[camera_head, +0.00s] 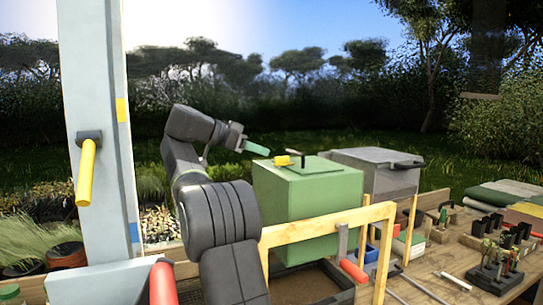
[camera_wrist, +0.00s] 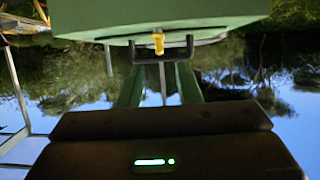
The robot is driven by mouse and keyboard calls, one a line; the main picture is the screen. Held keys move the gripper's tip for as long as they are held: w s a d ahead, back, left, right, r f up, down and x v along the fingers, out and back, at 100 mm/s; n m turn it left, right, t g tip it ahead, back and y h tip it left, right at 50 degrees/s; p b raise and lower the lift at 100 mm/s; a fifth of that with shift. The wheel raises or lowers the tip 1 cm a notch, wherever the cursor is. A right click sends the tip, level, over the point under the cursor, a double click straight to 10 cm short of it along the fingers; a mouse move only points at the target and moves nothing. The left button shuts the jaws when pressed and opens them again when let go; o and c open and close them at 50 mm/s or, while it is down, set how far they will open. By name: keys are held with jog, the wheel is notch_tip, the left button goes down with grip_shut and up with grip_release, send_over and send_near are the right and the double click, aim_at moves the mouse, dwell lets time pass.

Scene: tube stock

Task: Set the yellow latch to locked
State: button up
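A yellow lever (camera_head: 87,172) hangs down, slightly tilted, from a dark mount on a pale post at the left. The post carries a yellow mark (camera_head: 122,110) above and a blue mark (camera_head: 134,232) below. Another yellow piece (camera_head: 282,160) sits on the green box (camera_head: 305,205); a yellow piece (camera_wrist: 158,43) also shows in the wrist view, beside a dark bracket. I cannot tell which yellow part is the latch. My gripper (camera_head: 256,149) is above and left of the green box lid.
A grey box (camera_head: 378,172) stands behind the green one. A wooden frame (camera_head: 328,226) and a red handle (camera_head: 354,270) are in front. A workbench (camera_head: 425,268) at the right holds tools and blocks. A red cylinder (camera_head: 163,284) is at the lower left.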

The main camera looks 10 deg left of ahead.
aim_at(284, 161)
jog(key=v, duration=0.7)
jog(key=shift+p, duration=0.4)
jog(key=shift+a, duration=0.1)
jog(key=b+x, duration=0.1)
jog(key=x, duration=1.2)
jog(key=shift+w+d, duration=0.15)
jog(key=shift+d, duration=0.2)
jog(key=shift+a, duration=0.1)
